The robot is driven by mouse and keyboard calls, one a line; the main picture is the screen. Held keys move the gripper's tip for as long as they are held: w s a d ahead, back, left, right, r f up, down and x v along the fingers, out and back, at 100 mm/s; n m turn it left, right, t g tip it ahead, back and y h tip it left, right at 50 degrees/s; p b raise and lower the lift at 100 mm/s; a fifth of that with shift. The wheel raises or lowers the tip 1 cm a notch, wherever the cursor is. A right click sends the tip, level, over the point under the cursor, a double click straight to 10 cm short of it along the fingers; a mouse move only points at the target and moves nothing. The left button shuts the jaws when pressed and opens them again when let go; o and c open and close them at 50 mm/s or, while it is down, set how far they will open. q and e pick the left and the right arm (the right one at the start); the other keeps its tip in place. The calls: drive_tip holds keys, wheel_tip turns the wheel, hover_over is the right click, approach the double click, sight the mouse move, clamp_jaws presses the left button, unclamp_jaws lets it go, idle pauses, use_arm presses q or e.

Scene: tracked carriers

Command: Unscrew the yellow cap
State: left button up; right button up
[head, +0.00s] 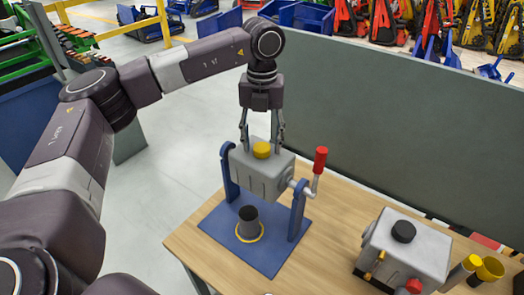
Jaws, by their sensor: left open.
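The yellow cap (262,150) sits on top of a grey metal box (258,178), which hangs between two blue uprights on a blue base plate (222,236). My left gripper (262,145) points down over the box. Its two fingers are open, one to each side of the cap in the picture, with a visible gap between each finger and the cap. I cannot tell the exact fingertip height against the cap. My right gripper is not in view.
A crank with a red handle (320,160) sticks up on the box's right side. Another grey box (406,248) with a black cap and yellow tubes (488,269) are at right. A grey partition (400,130) stands behind the wooden table (335,215).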

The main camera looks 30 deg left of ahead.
use_arm(q)
drive_tip(key=shift+c, duration=1.4)
drive_tip(key=c, duration=0.5)
drive_tip(key=shift+n, duration=0.4)
drive_tip(key=n, duration=0.4)
drive_tip(key=shift+b, duration=0.35)
drive_tip(key=n, duration=0.3)
drive_tip(key=shift+n, duration=1)
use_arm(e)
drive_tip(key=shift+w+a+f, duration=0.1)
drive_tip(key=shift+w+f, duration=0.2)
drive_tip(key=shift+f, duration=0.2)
